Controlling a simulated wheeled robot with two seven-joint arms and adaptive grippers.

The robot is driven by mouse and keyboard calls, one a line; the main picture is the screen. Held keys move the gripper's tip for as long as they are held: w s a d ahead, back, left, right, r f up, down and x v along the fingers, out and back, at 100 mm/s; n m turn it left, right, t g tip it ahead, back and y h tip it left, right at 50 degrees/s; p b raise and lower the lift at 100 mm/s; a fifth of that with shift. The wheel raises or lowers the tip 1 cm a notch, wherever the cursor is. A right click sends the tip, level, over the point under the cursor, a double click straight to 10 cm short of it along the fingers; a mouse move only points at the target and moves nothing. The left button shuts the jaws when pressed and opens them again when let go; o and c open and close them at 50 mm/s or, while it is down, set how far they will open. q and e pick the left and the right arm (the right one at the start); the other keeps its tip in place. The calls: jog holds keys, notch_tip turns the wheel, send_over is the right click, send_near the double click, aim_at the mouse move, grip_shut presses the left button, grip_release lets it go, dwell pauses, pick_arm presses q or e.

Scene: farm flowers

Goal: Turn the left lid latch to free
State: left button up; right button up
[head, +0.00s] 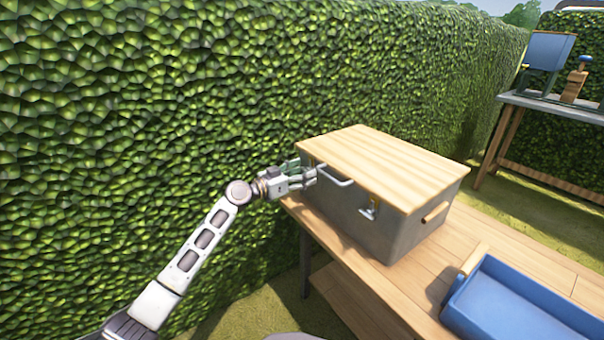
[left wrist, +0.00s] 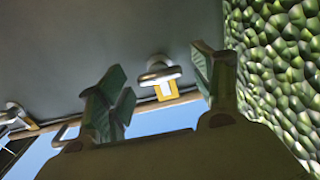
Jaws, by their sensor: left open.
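A grey box (head: 350,215) with a pale wooden lid (head: 395,165) stands on the wooden table. My left gripper (head: 306,174) is at the left end of its front face, open. In the left wrist view, the left lid latch (left wrist: 160,72), a rounded metal knob over a yellow plate, sits between the spread green fingers (left wrist: 155,90), with a gap on both sides. The right latch (head: 368,209) shows on the front face, and also at the left edge of the left wrist view (left wrist: 17,117). My right gripper is not in view.
A metal handle (head: 336,180) sticks out from the lid's front, right beside my gripper. A blue tray (head: 520,305) stands at the table's right. A tall hedge (head: 130,110) is close behind my left arm. A second table (head: 555,108) stands farther back.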

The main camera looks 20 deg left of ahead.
pick_arm(q)
jog(key=c, duration=1)
jog(key=shift+c, duration=0.2)
